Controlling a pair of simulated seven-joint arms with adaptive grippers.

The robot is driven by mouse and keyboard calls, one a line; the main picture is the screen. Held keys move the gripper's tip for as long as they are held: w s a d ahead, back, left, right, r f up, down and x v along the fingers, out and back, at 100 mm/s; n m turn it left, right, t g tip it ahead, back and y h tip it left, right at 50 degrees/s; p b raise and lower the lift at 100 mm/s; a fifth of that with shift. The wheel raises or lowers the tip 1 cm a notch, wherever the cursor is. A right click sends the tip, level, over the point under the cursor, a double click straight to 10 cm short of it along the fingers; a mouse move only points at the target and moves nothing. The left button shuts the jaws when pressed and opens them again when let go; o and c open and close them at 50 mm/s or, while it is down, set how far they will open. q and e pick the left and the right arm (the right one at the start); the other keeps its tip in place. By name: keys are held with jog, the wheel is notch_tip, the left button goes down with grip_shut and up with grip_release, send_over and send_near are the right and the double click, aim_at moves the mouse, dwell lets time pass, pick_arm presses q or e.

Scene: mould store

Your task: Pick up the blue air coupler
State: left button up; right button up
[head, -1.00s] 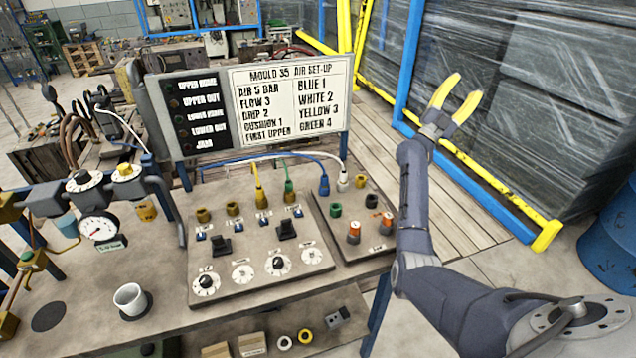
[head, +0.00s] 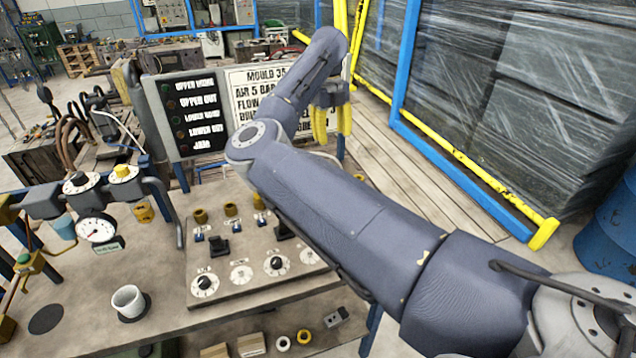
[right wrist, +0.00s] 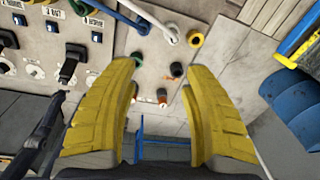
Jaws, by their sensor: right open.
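The blue air coupler (right wrist: 143,26) shows in the right wrist view, near the top, on the end of a blue hose and standing on the small port panel (right wrist: 156,52). In the head view my right arm hides it. My right gripper (head: 333,124) has yellow fingers pointing down in front of the sign board. In the right wrist view the fingers (right wrist: 161,72) are spread wide with nothing between them. The coupler lies beyond the fingertips, up and slightly left of the gap, apart from them. My left gripper is not in view.
A white hose end (right wrist: 171,36) stands close to the right of the blue coupler. Green (right wrist: 136,58), black (right wrist: 176,69) and yellow (right wrist: 195,38) ports are nearby. The sign board (head: 190,118) rises behind the bench. A white cup (head: 128,300) stands at the left.

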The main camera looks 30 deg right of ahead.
jog(key=shift+t+y, duration=0.3)
jog(key=shift+y, duration=0.1)
jog(key=f, duration=0.5)
jog(key=a+f, duration=0.1)
jog(key=f, duration=0.5)
jog(key=w+a+f, duration=0.1)
jog(key=f, duration=0.4)
jog(key=shift+a+f, duration=0.25)
jog(key=shift+f, duration=0.05)
grip_shut()
